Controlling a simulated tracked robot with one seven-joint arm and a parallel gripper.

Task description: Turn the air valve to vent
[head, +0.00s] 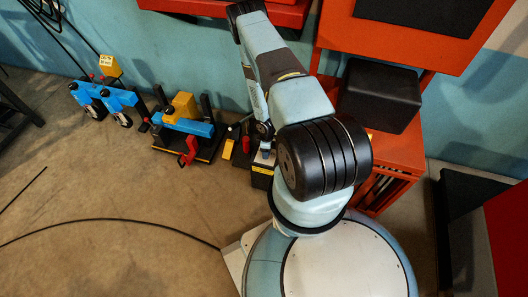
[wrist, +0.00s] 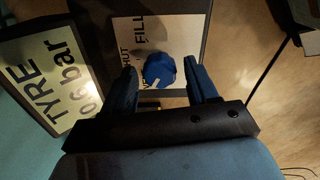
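The air valve is a round blue knob (wrist: 159,70) on a pale plate (wrist: 185,35) in the wrist view. The plate reads "FILL" above the knob, "SHUT" at its left and a part-hidden word starting "VE" below. A pale pointer mark on the knob faces down-left, towards "VE". My gripper (wrist: 158,68) is open, with one dark blue finger on each side of the knob. Gaps show between the knob and both fingers; their depth against it is hard to judge. In the head view my arm hides most of the valve area.
A lit panel (wrist: 50,78) reading "TYRE" and about "0.6 bar" stands left of the valve. In the head view, blue and yellow fixtures (head: 185,125) stand left of my arm. A black box (head: 380,95) sits on an orange stand at right. Open floor lies at front left.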

